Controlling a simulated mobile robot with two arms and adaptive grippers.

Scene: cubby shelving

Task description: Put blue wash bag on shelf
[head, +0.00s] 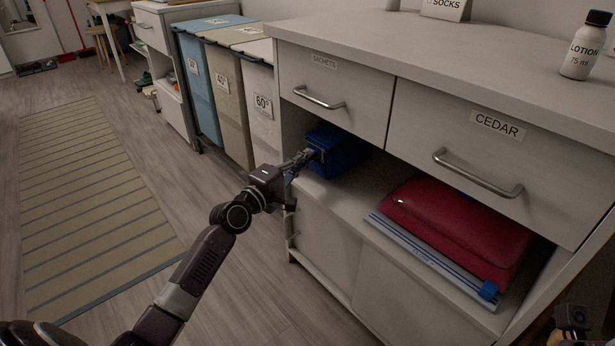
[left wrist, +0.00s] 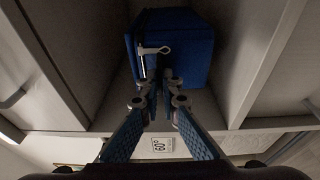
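The blue wash bag (head: 338,152) sits in the left open cubby of the white unit, below the drawer labelled SACHETS. It also fills the upper middle of the left wrist view (left wrist: 185,45), with a pale zip pull on its face. My left gripper (head: 303,159) reaches into the cubby from the left, its fingertips at the bag's near side. In the left wrist view the fingertips (left wrist: 163,84) are close together and overlap the bag's edge. Whether they pinch any part of it is unclear. The cubby shelf (head: 362,196) is under the bag.
A red pouch (head: 458,226) lies on a clear zip bag (head: 428,262) in the right part of the open shelf. Drawers with metal handles (head: 478,174) hang above. Laundry bins (head: 262,105) stand left of the unit. A lotion bottle (head: 585,47) is on top.

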